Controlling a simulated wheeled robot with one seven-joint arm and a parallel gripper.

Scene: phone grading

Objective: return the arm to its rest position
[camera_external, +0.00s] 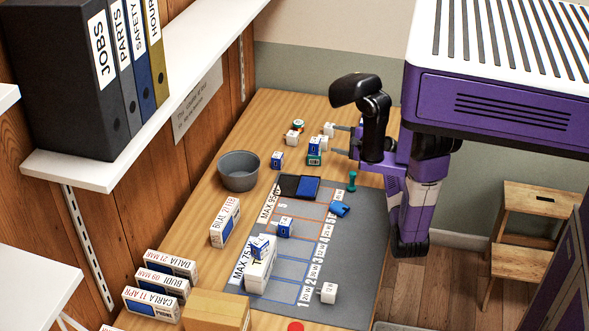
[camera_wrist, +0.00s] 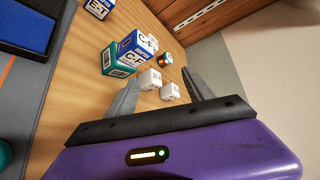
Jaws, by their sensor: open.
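My arm, purple and black, reaches over the far right side of the table (camera_external: 350,222) from its base at the right. My gripper (camera_external: 336,140) is near the far end of the table, its fingers pointing left. It is open, with a clear gap between the fingers in the wrist view (camera_wrist: 162,80). Two small white blocks (camera_wrist: 150,78) (camera_wrist: 170,92) show in and near that gap. Nothing is seen clamped, and I cannot tell whether a finger touches a block.
A blue-and-white box on a teal box (camera_wrist: 118,62) stands close to my gripper. A grey bowl (camera_external: 239,178), a grey printed mat (camera_external: 345,265) with small boxes, and a green peg (camera_external: 352,181) are nearby. A shelf with binders (camera_external: 72,80) overhangs the left. A wooden stool (camera_external: 530,210) stands right.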

